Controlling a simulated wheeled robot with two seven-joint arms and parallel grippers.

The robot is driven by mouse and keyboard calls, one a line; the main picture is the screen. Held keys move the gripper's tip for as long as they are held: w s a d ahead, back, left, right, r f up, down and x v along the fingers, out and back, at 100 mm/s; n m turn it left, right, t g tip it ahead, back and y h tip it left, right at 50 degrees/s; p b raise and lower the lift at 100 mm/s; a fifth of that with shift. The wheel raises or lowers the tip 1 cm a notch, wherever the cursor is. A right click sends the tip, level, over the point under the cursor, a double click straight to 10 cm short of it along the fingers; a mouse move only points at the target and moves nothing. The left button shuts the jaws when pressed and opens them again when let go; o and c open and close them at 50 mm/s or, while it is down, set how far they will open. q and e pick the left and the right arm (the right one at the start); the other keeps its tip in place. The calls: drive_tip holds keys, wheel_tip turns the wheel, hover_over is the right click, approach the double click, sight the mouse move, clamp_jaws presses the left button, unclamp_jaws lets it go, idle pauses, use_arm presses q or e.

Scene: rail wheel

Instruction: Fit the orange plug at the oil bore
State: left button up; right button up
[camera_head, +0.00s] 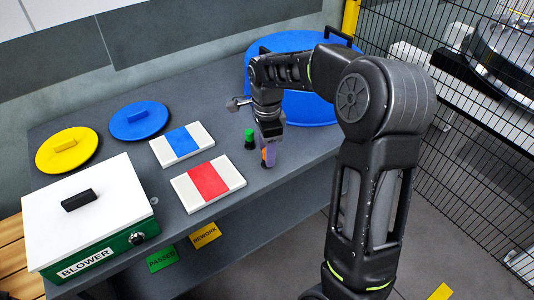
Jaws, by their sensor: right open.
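An orange plug (264,158) shows as a small patch of orange at the right end of the grey table. My left gripper is not in view. I cannot make out the oil bore.
A green plug (250,139) stands just left of my gripper. A blue tub (312,108) is behind my arm. Blue (139,120) and yellow (67,150) lids, two striped panels and a blower box (90,205) lie left. A mesh fence (450,130) stands right.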

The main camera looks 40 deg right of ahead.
idle(0.4)
clamp_jaws()
idle(0.4)
